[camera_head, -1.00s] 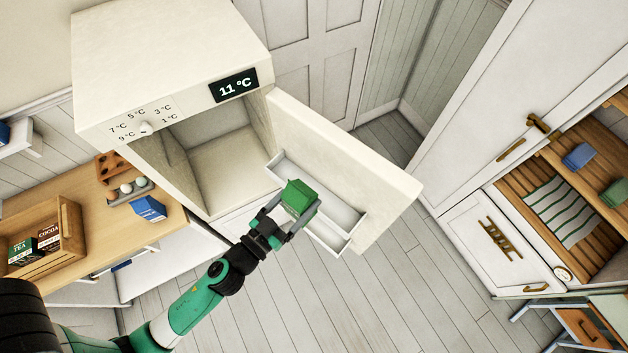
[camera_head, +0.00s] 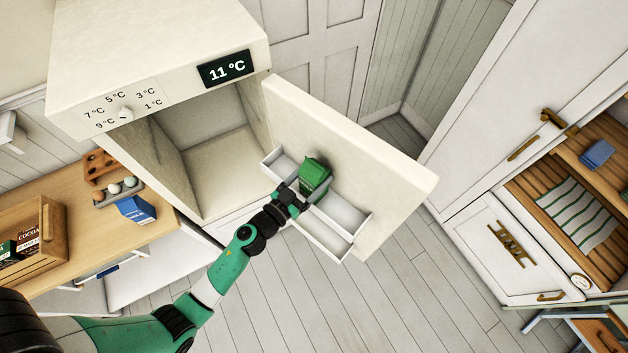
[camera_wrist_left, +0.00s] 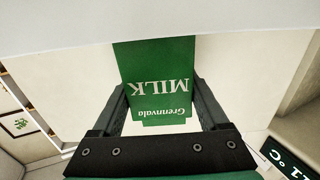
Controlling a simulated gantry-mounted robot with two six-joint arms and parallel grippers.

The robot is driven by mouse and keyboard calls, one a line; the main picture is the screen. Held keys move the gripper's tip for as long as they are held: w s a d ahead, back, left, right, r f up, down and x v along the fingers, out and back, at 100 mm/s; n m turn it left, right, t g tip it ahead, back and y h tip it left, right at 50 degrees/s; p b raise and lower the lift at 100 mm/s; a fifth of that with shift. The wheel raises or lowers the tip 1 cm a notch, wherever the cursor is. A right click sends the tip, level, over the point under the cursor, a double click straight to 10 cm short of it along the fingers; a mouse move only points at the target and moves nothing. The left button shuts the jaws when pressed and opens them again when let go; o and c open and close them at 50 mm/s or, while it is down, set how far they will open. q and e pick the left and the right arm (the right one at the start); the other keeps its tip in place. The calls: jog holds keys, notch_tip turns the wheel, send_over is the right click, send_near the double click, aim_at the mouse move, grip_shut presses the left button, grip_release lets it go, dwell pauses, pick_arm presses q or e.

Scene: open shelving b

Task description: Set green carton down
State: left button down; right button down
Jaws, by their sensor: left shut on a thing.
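The green carton (camera_head: 315,175) is in my left gripper (camera_head: 300,190), at the inner side of the open fridge door (camera_head: 385,178). In the left wrist view the carton (camera_wrist_left: 155,75) reads "MILK" and sits between the two dark fingers of the gripper (camera_wrist_left: 160,100), which are shut on it. In the head view the carton is over or in the white door bin (camera_head: 325,235); its base is hidden, so I cannot tell whether it touches the bin floor. My right gripper is not in view.
The fridge (camera_head: 160,60) stands open and its visible interior is empty; its display reads 11 °C. A wooden counter at left holds a blue carton (camera_head: 137,209), an egg holder (camera_head: 118,192) and a wooden crate (camera_head: 50,235). A shelving cabinet (camera_head: 480,245) stands at right.

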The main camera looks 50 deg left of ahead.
pick_arm(q)
jog(key=shift+f, duration=0.15)
grip_release()
jog(key=shift+s, duration=0.1)
jog(key=s+d+p, duration=0.1)
jog(key=s, duration=1)
jog(key=shift+s+d, duration=0.15)
jog(key=shift+s, duration=0.2)
